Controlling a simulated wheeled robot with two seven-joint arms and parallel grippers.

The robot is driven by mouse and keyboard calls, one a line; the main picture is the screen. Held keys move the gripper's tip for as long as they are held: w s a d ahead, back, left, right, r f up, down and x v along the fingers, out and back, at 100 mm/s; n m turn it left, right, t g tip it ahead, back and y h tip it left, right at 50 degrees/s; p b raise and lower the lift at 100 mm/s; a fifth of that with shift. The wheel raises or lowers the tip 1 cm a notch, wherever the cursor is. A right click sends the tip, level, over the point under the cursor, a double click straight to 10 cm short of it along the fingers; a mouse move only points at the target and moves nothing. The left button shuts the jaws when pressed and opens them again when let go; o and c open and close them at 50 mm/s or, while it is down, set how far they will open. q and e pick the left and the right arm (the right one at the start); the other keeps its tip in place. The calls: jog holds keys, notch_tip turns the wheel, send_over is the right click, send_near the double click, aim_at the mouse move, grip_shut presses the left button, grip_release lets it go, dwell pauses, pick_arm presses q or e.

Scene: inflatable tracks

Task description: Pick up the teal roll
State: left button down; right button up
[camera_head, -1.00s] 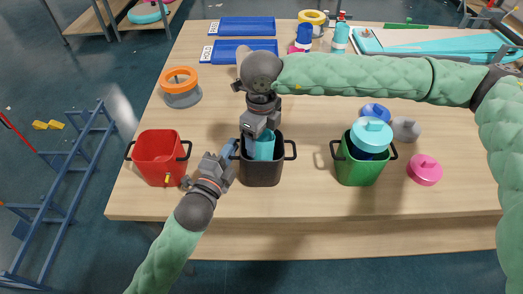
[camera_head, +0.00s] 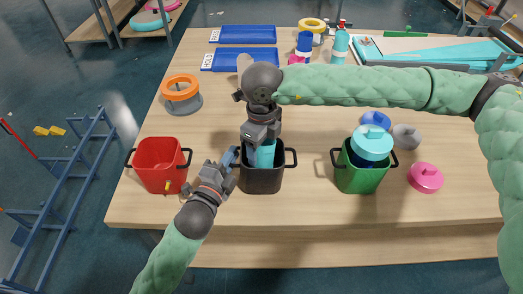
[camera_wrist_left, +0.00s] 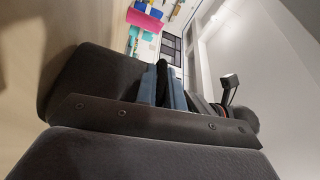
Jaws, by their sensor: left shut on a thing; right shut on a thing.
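The teal roll (camera_head: 265,155) stands in the mouth of the black bin (camera_head: 262,181), its lower part hidden by the bin wall. My right gripper (camera_head: 263,141), coming down from above, is shut on the roll's upper end. My left gripper (camera_head: 233,158) is at the left side of the black bin, shut on what looks like the bin's left handle. In the left wrist view, its blue fingers (camera_wrist_left: 170,88) close around a dark piece.
A red bin (camera_head: 162,176) stands to the left, and a green bin (camera_head: 358,180) with a teal-lidded container (camera_head: 371,141) to the right. Bare tabletop lies between the black and green bins.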

notch_tip(320, 180, up, 17)
dwell(0.4)
jog(key=shift+f, duration=0.1)
pick_arm(q)
jog(key=c, duration=1.4)
grip_release()
jog(key=shift+c, duration=0.2)
jog(key=shift+s, duration=0.1)
jog(key=shift+v, duration=5.9)
jog(key=shift+a, duration=0.1)
